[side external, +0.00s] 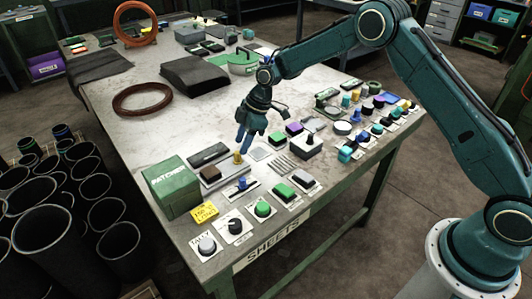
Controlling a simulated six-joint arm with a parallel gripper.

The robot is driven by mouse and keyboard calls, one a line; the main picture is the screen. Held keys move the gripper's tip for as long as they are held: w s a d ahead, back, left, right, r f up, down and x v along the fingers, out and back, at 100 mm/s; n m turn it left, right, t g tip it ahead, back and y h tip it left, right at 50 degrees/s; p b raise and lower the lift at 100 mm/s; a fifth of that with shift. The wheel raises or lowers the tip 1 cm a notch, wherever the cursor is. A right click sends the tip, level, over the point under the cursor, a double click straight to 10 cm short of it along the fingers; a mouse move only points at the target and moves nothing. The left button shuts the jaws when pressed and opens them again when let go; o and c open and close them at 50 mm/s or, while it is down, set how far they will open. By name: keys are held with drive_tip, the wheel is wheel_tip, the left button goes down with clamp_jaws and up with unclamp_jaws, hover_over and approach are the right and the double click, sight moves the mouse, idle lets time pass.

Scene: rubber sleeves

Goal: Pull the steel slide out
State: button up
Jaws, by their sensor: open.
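My gripper (242,146) points down over the table, just above a small brass-coloured knob (238,158). Its blue fingers are open, and I cannot tell whether they touch the knob. The knob stands at the right end of a low grey metal piece (211,174), which looks like the steel slide. A dark block (208,154) lies just behind that piece. How the slide sits in its housing is too small to make out.
A green box (171,187) stands left of the slide, with a yellow label card (204,213) in front. Several knobs and buttons on plates crowd the front and right of the table (150,82). A brown ring (142,99) lies behind. The table's middle is clear.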

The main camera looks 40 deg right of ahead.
drive_tip(key=v, duration=0.9)
drive_tip(key=shift+d+r, duration=0.2)
drive_tip(key=shift+r, duration=0.05)
drive_tip(key=shift+r, duration=0.1)
drive_tip(key=s+d+r+m+t+h, duration=0.25)
drive_tip(key=s+r+m, duration=0.35)
drive_tip(key=s+r, duration=1.15)
drive_tip(key=s+d+m, duration=0.2)
drive_tip(key=s+m, duration=0.1)
drive_tip(key=s, duration=0.8)
drive_tip(key=s+d+f+m+t+h, duration=0.1)
drive_tip(key=s+m, duration=0.3)
drive_tip(key=s, duration=0.7)
drive_tip(key=shift+d, duration=0.75)
